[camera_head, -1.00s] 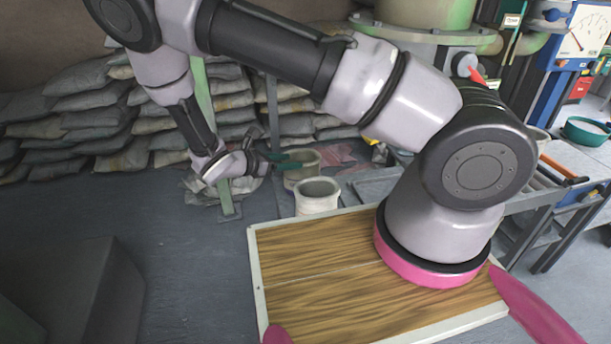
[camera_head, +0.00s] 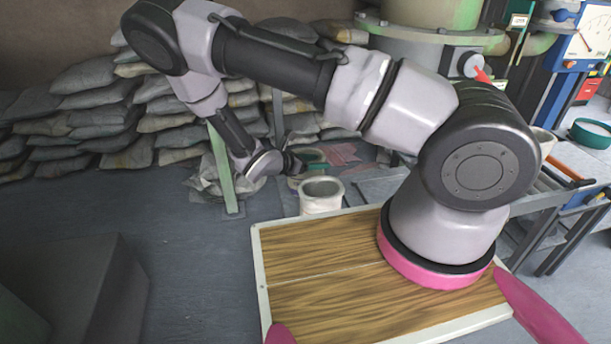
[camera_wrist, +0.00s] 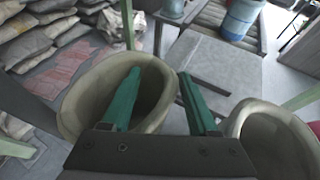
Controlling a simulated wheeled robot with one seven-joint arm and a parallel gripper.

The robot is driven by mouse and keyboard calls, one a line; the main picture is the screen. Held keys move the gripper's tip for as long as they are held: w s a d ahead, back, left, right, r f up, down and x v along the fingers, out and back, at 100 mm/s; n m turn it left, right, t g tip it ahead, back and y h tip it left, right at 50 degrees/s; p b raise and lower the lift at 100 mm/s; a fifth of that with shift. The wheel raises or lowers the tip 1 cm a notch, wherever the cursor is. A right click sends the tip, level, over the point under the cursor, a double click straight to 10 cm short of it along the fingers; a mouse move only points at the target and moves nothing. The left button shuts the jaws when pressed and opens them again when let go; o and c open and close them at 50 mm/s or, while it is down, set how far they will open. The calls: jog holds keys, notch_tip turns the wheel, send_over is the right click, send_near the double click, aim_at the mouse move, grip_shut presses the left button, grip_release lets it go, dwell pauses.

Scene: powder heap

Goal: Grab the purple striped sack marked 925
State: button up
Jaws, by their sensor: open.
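Two open-topped, pale cloth sacks stand close together. In the head view the nearer sack (camera_head: 321,203) shows plainly; the farther one is mostly hidden behind my gripper (camera_head: 297,163). In the wrist view one sack (camera_wrist: 78,112) is at left and the other (camera_wrist: 275,140) at lower right. I see no purple stripes and cannot read a 925 on either. My gripper (camera_wrist: 160,78) has green fingers, spread apart with nothing held. In the wrist view its left finger lies over the left sack's mouth, and its right finger lies over the gap between the sacks. Contact cannot be told.
Stacked grey sacks (camera_head: 90,125) line the back wall. Flat reddish sacks (camera_wrist: 60,75) lie beyond the left sack. A green post (camera_head: 221,170) stands left of my gripper. A metal bench (camera_head: 530,205) is at right.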

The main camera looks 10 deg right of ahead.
grip_shut()
dwell(1.3)
